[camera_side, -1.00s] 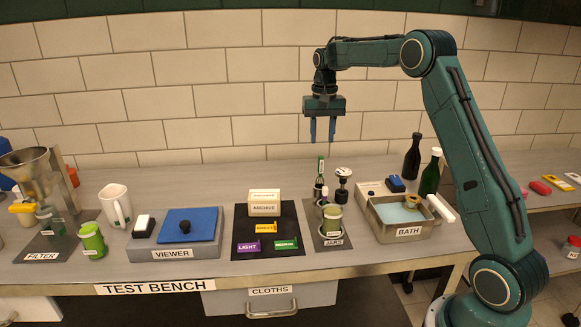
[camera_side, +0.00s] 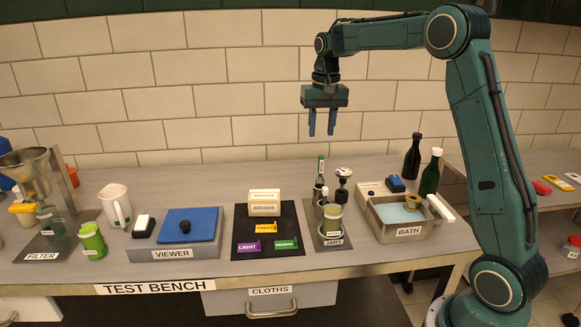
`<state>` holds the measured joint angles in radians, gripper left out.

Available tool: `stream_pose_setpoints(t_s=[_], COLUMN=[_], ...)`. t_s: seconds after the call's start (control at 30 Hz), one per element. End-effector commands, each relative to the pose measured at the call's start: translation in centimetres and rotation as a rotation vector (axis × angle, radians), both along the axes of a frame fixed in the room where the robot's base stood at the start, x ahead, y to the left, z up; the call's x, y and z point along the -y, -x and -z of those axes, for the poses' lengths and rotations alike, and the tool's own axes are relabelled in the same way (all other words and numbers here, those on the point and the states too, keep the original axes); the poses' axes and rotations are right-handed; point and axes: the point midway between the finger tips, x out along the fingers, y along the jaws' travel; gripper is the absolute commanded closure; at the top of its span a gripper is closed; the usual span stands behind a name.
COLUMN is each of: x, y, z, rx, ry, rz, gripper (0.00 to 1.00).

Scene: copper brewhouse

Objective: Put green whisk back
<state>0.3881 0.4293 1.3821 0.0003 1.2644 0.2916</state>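A slim upright tool with a green and white handle (camera_side: 320,167), which looks like the green whisk, stands in a small dark holder (camera_side: 317,193) behind the jars mat. Its lower end is hidden, so I cannot confirm the whisk head. My gripper (camera_side: 322,134) hangs above this tool, fingers pointing down. Its two blue fingers are apart with nothing between them, and a clear gap separates them from the handle.
A round-topped metal tool (camera_side: 343,178) stands just right of the green handle. A pale jar (camera_side: 332,224) sits on the JARS mat (camera_side: 333,245) in front. The BATH tray (camera_side: 408,232) and bottles (camera_side: 412,157) are to the right, the archive box (camera_side: 264,208) to the left.

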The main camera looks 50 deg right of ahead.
Motion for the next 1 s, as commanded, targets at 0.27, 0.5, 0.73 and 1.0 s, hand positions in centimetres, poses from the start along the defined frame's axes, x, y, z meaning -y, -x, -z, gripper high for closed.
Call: stream_pose_setpoints(t_s=[0.27, 0.5, 0.73, 1.0], x=[-5.6, -9.7, -13.0, -16.1], y=[4.6, 9.4, 14.3, 20.3], z=[-4.0, -5.8, -6.3, -5.4], rx=[0.079, 0.145, 0.209, 0.284], ry=[0.036, 0.064, 0.089, 0.119], rz=[-0.134, -0.245, -0.353, -0.477], gripper=[0.65, 0.65, 0.65, 0.65])
